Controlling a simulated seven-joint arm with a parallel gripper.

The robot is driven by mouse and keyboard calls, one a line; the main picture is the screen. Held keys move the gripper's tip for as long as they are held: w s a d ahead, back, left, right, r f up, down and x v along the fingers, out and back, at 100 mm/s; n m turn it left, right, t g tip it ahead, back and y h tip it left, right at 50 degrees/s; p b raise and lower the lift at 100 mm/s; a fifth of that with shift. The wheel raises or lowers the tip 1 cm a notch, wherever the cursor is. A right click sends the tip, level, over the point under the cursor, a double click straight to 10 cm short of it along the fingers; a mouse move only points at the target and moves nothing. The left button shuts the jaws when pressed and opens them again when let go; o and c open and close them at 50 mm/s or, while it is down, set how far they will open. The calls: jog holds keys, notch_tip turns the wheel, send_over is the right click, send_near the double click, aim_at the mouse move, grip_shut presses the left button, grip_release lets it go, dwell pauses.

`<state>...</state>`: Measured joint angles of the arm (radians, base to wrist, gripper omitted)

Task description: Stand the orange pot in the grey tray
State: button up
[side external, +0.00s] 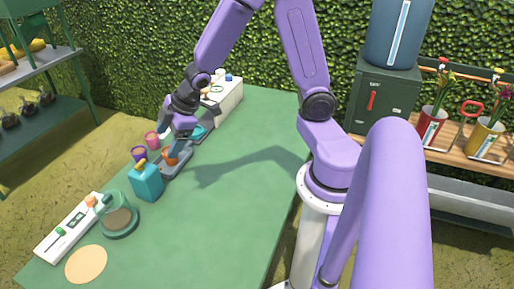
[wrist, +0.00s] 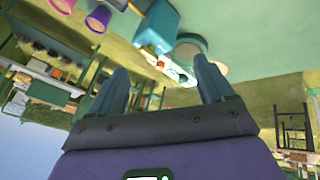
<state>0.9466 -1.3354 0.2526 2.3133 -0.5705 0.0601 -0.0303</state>
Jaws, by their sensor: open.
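The orange pot (side external: 170,157) is small in the side external view and appears to stand in the grey tray (side external: 176,168) on the green table. My gripper (side external: 178,142) is just above and beside it, partly overlapping it, so I cannot tell whether they touch. In the wrist view my gripper (wrist: 163,80) has its two fingers spread wide, with nothing held between them. The orange pot and the grey tray cannot be made out in the wrist view.
A purple pot (side external: 138,153) and a pink pot (side external: 152,139) stand left of the tray. A teal container (side external: 147,184) stands close in front, with a glass jar (side external: 118,216) and a round tan mat (side external: 86,264) nearer. The table's right side (side external: 235,215) is clear.

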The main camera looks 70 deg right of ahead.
jog(key=s+a+r+g, duration=0.1)
jog(key=s+r+g, duration=0.1)
jog(key=s, duration=1.1)
jog(key=s+a+r+n+g+h, duration=0.1)
jog(key=s+a+r+g, duration=0.1)
jog(key=s, duration=1)
jog(key=shift+s+r+g+h, duration=0.35)
jog(key=shift+r+g, duration=0.35)
jog(key=shift+r, duration=0.25)
